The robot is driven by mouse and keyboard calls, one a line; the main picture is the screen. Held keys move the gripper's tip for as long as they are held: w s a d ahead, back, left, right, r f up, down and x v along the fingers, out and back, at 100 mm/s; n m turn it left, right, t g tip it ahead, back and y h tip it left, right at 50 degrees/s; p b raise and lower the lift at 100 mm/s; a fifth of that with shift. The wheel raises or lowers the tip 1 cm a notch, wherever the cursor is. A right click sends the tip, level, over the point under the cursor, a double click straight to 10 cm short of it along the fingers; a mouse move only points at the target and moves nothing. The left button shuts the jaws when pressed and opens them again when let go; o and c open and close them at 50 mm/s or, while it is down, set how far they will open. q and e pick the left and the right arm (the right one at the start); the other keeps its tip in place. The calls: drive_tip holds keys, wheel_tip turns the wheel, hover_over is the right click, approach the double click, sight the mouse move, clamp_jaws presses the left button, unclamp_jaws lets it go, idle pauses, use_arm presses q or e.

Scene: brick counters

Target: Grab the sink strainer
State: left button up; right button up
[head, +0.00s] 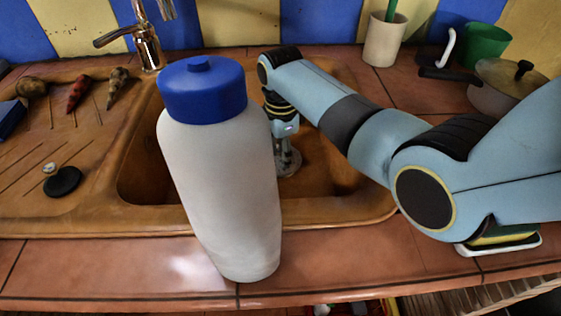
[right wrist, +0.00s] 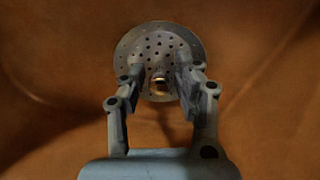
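The sink strainer (right wrist: 160,42) is a round, grey, perforated metal disc with a small brass-coloured knob (right wrist: 159,82) at its middle. It lies in the brown sink basin. In the right wrist view my right gripper (right wrist: 159,76) is open, with one finger on each side of the knob and a visible gap to each. In the head view my right gripper (head: 286,155) points down into the basin, and the white bottle hides part of it. The strainer's edge (head: 291,168) shows only partly there. My left gripper is not in view.
A large white bottle (head: 220,190) with a blue cap stands in front of the sink. A tap (head: 148,45) is behind the basin. A black plug (head: 62,182) and several vegetables (head: 78,92) lie on the drainboard. A cup (head: 385,40) and a pot (head: 500,88) stand at the back right.

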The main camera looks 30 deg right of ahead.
drive_tip(key=shift+f, duration=0.1)
drive_tip(key=shift+c, duration=0.2)
clamp_jaws()
